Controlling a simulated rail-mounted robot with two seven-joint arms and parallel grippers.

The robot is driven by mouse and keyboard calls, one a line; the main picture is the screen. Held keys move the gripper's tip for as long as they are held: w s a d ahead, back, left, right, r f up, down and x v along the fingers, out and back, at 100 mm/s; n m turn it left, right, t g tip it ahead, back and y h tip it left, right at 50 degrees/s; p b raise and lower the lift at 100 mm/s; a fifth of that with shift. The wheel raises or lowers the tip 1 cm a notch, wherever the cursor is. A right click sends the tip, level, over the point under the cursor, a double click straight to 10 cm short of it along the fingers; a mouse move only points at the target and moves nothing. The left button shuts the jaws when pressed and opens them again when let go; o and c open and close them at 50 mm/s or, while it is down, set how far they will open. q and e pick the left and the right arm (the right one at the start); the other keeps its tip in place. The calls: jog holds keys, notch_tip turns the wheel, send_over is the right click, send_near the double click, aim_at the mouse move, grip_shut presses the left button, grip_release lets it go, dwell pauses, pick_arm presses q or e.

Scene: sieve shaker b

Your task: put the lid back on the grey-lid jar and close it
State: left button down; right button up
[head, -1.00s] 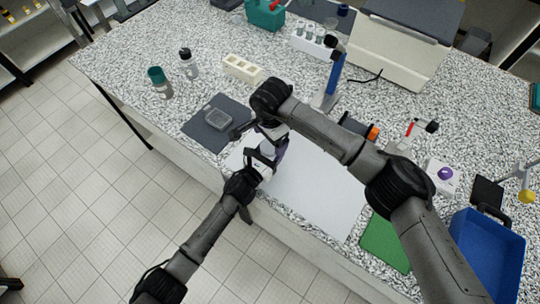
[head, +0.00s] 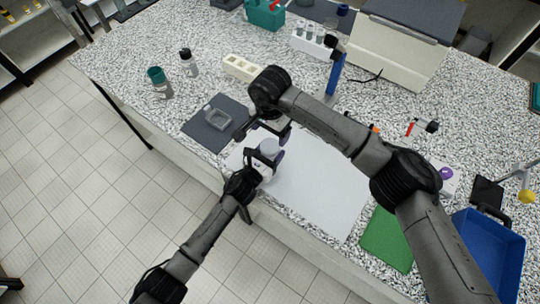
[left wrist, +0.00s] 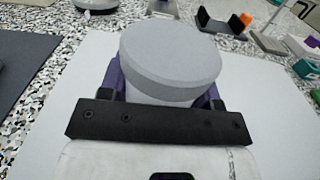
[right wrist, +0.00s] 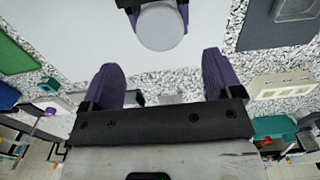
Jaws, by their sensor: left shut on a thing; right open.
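The grey-lid jar shows its round grey lid (left wrist: 170,60) on top in the left wrist view, with a little of the pale jar body (left wrist: 160,99) below it. The lid sits on the jar and looks level; whether it is fully tightened I cannot tell. My left gripper (head: 266,158) is shut around the jar body, with its purple fingers on both sides. My right gripper (right wrist: 165,80) is open and empty, apart from the lid. In the right wrist view the lid (right wrist: 162,27) lies beyond the fingertips. Much of the jar body is hidden.
A white mat (head: 320,190) lies under the jar. A dark mat (head: 203,130) with a clear square dish (head: 216,116) is to the left. A white block with wells (head: 241,68), a green mat (head: 386,240) and a blue bin (head: 488,250) stand around.

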aim_at(270, 146)
jog(key=shift+f, duration=3.95)
jog(key=shift+c, duration=0.3)
jog(key=c, duration=0.9)
jog(key=shift+o, duration=0.2)
jog(key=shift+m, duration=1.6)
jog(key=o, duration=1)
jog(key=shift+r, duration=0.1)
